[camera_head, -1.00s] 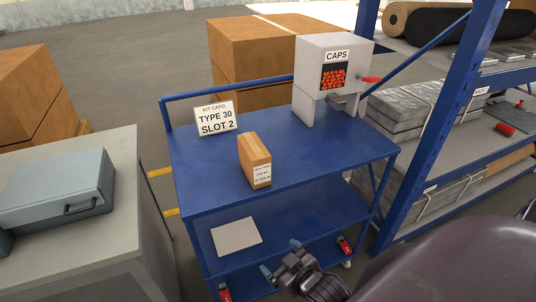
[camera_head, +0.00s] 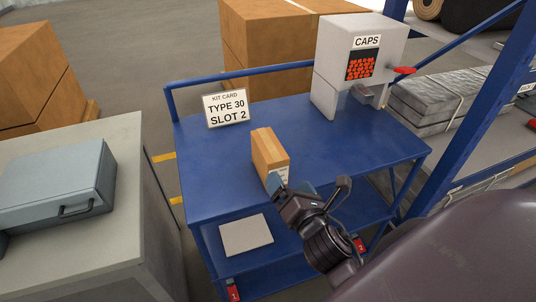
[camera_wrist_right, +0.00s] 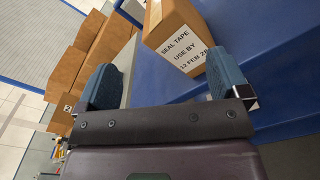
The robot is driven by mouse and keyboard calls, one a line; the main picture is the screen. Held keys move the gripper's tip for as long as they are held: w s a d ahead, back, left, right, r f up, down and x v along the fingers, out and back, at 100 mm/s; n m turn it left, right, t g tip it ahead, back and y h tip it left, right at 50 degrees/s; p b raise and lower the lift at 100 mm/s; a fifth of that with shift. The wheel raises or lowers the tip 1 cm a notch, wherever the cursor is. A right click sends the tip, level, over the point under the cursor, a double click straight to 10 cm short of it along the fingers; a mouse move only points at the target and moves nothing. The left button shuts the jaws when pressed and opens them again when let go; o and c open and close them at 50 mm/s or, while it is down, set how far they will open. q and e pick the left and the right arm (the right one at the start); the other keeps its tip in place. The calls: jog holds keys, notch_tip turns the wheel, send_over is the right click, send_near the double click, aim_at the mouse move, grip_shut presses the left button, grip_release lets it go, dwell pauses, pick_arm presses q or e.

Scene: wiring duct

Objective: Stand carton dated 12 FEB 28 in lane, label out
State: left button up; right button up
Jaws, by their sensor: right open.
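The carton (camera_head: 268,152) is a small brown box standing upright near the front edge of the blue cart's top. Its white label faces the cart's front. In the right wrist view the carton (camera_wrist_right: 164,21) shows the label text "SEAL TAPE USE BY 12 FEB 28", its last figure close to the edge of the face. My right gripper (camera_head: 309,184) is open and empty just in front of the carton, covering part of the label in the head view. In the wrist view its blue fingertips (camera_wrist_right: 165,78) are apart, with the carton beyond them. No lane is identifiable.
The blue cart top (camera_head: 215,165) holds a kit card (camera_head: 227,108) reading "TYPE 30 SLOT 2" and a grey CAPS dispenser (camera_head: 360,60) at the back right. A pale flat panel (camera_head: 246,235) lies on the lower shelf. A blue rack upright (camera_head: 465,110) stands at the right.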

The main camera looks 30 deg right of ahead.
aim_at(274, 152)
jog(key=shift+w+d+r+n+p, duration=0.15)
jog(key=shift+w+d+n, duration=0.35)
jog(key=shift+w+n, duration=1)
jog(key=shift+w+d+n+p, duration=0.1)
jog(key=shift+w+d+n, duration=0.6)
jog(key=shift+w, duration=1.35)
jog(key=shift+w+d+r+n+p, duration=0.15)
jog(key=shift+w+d+n, duration=0.1)
jog(key=shift+w+n, duration=1.35)
jog(key=shift+w, duration=0.2)
jog(key=shift+c, duration=0.2)
